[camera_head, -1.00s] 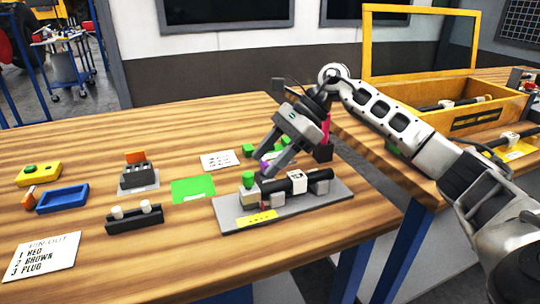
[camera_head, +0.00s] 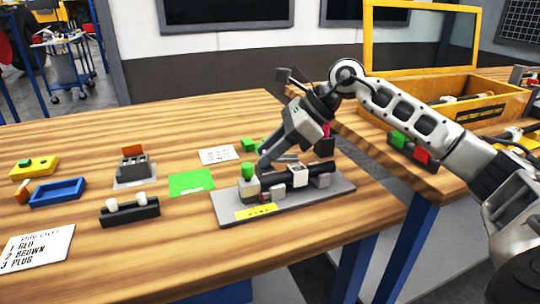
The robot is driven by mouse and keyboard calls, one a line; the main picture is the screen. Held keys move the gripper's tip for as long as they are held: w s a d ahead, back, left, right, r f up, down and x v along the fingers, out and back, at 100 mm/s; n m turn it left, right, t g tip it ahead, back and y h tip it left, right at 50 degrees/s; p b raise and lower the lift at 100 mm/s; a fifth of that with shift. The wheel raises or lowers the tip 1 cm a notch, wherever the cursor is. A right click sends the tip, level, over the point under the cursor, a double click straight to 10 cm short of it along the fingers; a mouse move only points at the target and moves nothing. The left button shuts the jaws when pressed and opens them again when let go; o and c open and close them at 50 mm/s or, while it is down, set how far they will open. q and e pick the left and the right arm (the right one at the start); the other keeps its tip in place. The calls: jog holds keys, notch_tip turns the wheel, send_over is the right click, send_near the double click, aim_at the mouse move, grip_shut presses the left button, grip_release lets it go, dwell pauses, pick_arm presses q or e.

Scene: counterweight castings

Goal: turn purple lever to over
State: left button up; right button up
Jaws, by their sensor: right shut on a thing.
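My right gripper (camera_head: 266,163) reaches down from the right, shut, with its fingertips at the back of a fixture on a grey base plate (camera_head: 328,199). The purple lever is hidden behind the fingers in the head view. The fixture carries a black bar with a white collar (camera_head: 299,175), a beige block (camera_head: 248,188) with a green knob (camera_head: 248,171), and a yellow label (camera_head: 255,211) at the front. My left gripper is not in view.
To the left lie a green card (camera_head: 191,182), a black block with two white knobs (camera_head: 130,211), a blue tray (camera_head: 57,192) and a pin-out sheet (camera_head: 38,247). A yellow case (camera_head: 490,108) stands on the bench at right.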

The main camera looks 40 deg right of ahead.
jog(key=m+t, duration=0.1)
jog(key=m+h+b, duration=0.1)
jog(key=shift+s+a+f+m+t, duration=0.1)
jog(key=shift+s+f+m+t, duration=0.1)
jog(key=shift+m+t, duration=0.2)
jog(key=m+h, duration=0.1)
jog(key=m+t+h+b, duration=0.1)
jog(key=m, duration=0.1)
jog(key=m+h, duration=0.1)
jog(key=shift+a+r+t+b, duration=0.15)
jog(key=shift+a+t+b, duration=0.1)
jog(key=shift+t+b, duration=0.15)
jog(key=m+h, duration=0.2)
jog(key=m, duration=0.1)
jog(key=shift+a+t+b, duration=0.15)
jog(key=shift+t+b, duration=0.15)
jog(key=shift+b, duration=0.1)
jog(key=shift+s+a+m+h, duration=0.1)
jog(key=shift+m+h, duration=0.9)
jog(key=shift+m, duration=0.2)
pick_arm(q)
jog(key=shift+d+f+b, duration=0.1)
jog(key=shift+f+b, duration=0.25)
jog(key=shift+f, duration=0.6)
pick_arm(e)
jog(key=shift+m+h, duration=0.7)
jog(key=shift+m, duration=0.2)
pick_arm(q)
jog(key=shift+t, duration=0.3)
